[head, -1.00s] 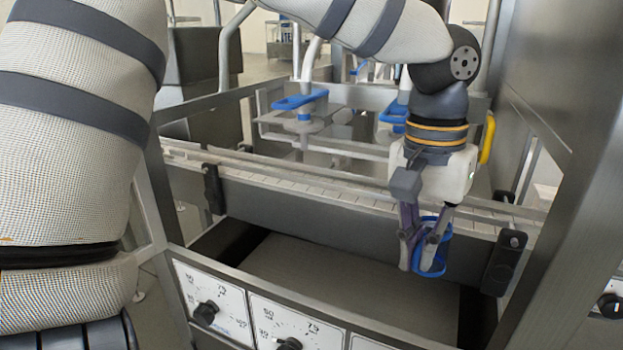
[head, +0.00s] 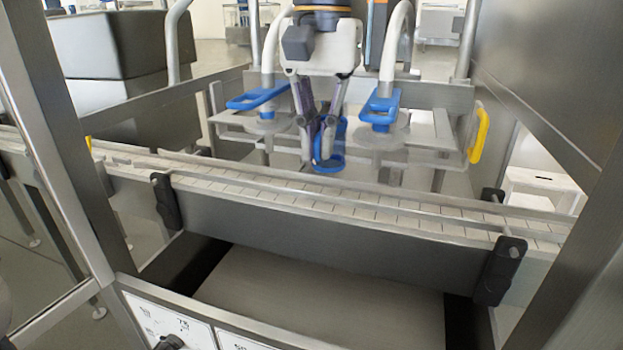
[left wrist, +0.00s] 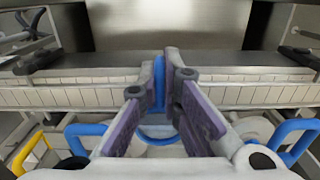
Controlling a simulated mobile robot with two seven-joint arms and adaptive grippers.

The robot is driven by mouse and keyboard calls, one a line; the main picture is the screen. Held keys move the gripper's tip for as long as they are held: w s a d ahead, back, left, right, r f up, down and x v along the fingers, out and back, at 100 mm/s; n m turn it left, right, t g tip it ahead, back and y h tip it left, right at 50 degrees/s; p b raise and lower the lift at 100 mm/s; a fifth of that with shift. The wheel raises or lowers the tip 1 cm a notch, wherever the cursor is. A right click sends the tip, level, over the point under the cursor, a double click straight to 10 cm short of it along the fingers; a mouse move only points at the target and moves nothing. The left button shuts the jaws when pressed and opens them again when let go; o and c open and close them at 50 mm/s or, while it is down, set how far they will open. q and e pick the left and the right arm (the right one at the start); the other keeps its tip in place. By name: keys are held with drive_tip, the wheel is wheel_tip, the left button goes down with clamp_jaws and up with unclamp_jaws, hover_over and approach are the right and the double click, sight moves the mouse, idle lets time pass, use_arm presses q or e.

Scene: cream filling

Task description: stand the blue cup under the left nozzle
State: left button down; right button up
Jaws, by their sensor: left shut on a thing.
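My left gripper (head: 316,150) is shut on the blue cup (head: 329,165). It holds the cup above the far side of the conveyor, between the two nozzles. The cup looks roughly upright, partly hidden by the fingers. The left nozzle (head: 259,98), with a blue bracket, is to the left of the cup; the right nozzle (head: 380,106) is to its right. In the left wrist view the fingers (left wrist: 165,68) pinch a blue upright part of the cup (left wrist: 159,82), with a blue ring below. My right gripper is not in view.
The slatted conveyor belt (head: 270,190) runs across, with rails and dark clamps (head: 167,200) on its front side. A yellow handle (head: 479,133) is at the right end of the nozzle frame. An open bin (head: 320,300) lies in front. Metal posts stand at both sides.

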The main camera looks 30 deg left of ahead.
use_arm(q)
drive_tip(key=w+a+f, duration=0.1)
drive_tip(key=w+f, duration=0.1)
drive_tip(key=f, duration=0.1)
drive_tip(key=w+a+f, duration=0.2)
drive_tip(key=f, duration=0.2)
drive_tip(key=w+a+f, duration=0.2)
drive_tip(key=f, duration=0.1)
drive_tip(key=shift+w+a+f, duration=0.15)
drive_tip(key=shift+w+a, duration=0.05)
drive_tip(key=shift+w, duration=0.2)
drive_tip(key=shift+f, duration=0.3)
drive_tip(key=c, duration=1.8)
unclamp_jaws()
drive_tip(key=shift+f, duration=0.1)
